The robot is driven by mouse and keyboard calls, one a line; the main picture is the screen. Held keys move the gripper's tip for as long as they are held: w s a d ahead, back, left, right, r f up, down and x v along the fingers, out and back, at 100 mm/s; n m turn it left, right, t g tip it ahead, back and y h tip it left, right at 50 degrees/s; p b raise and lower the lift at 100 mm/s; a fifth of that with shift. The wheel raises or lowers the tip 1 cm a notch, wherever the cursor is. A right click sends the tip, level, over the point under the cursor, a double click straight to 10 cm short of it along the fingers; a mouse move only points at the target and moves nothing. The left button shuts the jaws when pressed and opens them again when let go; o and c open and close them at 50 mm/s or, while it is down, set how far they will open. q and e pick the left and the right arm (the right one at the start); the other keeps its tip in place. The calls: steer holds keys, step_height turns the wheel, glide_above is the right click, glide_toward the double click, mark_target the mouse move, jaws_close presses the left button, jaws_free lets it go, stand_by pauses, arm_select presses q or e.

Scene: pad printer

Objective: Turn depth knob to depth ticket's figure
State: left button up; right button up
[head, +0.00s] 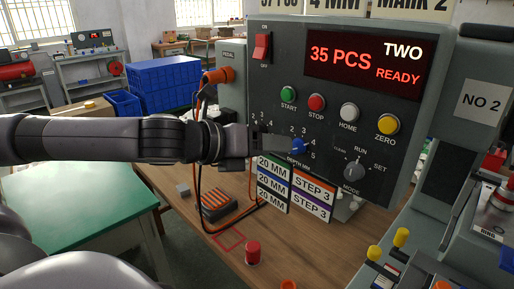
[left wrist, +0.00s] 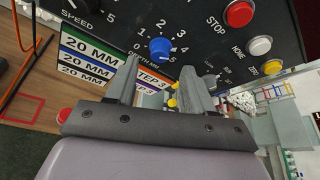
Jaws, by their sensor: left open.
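The blue depth knob (head: 298,146) sits low on the printer's dark panel above the words DEPTH MM, ringed by figures up to 5. In the left wrist view the knob (left wrist: 160,48) shows just beyond my fingertips; I cannot read its pointer surely. My left gripper (head: 280,143) is open and empty, close in front of the knob, its fingers (left wrist: 160,66) spread to either side of it. A card reading 4 MM (head: 336,5) stands at the top, partly cut off. My right gripper is not in view.
A mode knob (head: 355,171) and coloured buttons (head: 316,102) are on the same panel. The display (head: 368,62) reads 35 PCS, TWO, READY. Cards reading 20 MM (head: 272,183) and STEP 3 (head: 312,191) hang below the depth knob. A red cylinder (head: 253,252) stands on the bench.

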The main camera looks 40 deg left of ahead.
arm_select(q)
steer(key=shift+b+v, duration=0.3)
steer(key=shift+v, duration=1.05)
